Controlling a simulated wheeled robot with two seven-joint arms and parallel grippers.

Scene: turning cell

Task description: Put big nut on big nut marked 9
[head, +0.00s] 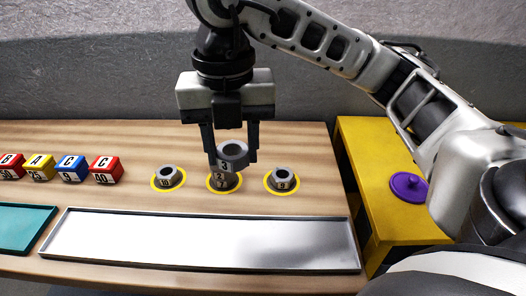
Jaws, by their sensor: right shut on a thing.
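My right gripper (231,158) points down over the middle yellow ring on the table. It is shut on a grey big nut (233,156) that carries a 3. Directly below it in the picture is another grey nut (222,182) in the middle ring; I cannot tell whether the two touch. The big nut marked 9 (283,181) lies in the right yellow ring, to the right of the gripper, with nothing on top. A nut marked 10 (167,178) lies in the left ring. My left gripper is not in view.
A long silver tray (200,240) lies in front of the rings, with a teal tray (22,227) at its left. Lettered blocks, among them a red one (105,170) and a blue one (72,169), stand at the left. A purple lid (408,187) lies on a yellow table (370,165) at the right.

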